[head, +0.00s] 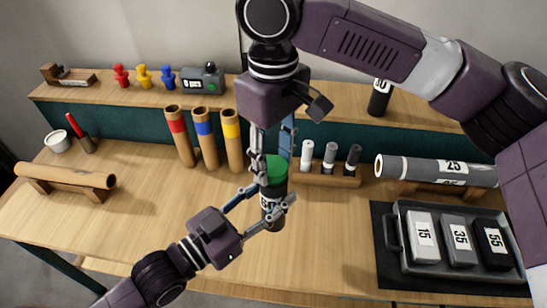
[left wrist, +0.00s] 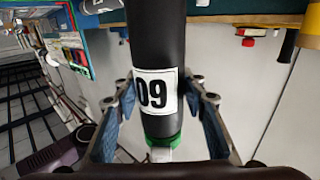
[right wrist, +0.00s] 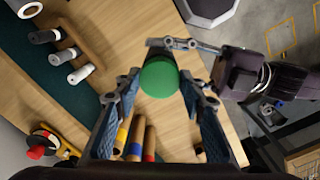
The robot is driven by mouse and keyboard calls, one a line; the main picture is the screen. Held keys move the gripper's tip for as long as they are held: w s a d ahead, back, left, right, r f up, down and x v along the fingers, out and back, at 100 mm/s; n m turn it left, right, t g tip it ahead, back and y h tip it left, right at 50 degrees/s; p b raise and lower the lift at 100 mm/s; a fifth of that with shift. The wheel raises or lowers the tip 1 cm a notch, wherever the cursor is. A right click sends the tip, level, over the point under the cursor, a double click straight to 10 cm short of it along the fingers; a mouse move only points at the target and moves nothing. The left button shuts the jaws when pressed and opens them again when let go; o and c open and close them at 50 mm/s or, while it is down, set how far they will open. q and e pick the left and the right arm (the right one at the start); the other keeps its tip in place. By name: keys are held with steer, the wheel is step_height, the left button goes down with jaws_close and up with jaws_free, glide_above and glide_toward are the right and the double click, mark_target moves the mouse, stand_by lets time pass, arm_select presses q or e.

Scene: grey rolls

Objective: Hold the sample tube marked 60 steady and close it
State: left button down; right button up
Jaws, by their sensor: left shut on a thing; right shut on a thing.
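The black sample tube marked 60 (head: 271,208) stands upright above the front of the bench, with a white label. Its number shows upside down in the left wrist view (left wrist: 157,93). A green cap (head: 276,173) sits at its top end; it also shows in the left wrist view (left wrist: 163,139) and from above in the right wrist view (right wrist: 159,78). My left gripper (head: 274,193) is shut on the tube's body from the lower left. My right gripper (head: 271,170) points down and is shut on the green cap. The cap's seam is too small to judge.
A grey tray (head: 397,270) with blocks marked 15, 35 and 55 is at right. A grey roll marked 25 (head: 430,170) lies behind it. Brown tubes (head: 205,140) and a small rack (head: 320,179) stand behind my grippers. A brown roll (head: 65,176) lies at left. The front middle is clear.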

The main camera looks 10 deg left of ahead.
steer(key=shift+m, duration=0.9)
steer(key=o, duration=1.4)
steer(key=shift+r, duration=0.1)
step_height(320, 180, up, 12)
steer(key=shift+f, duration=0.1)
steer(key=shift+w, duration=0.1)
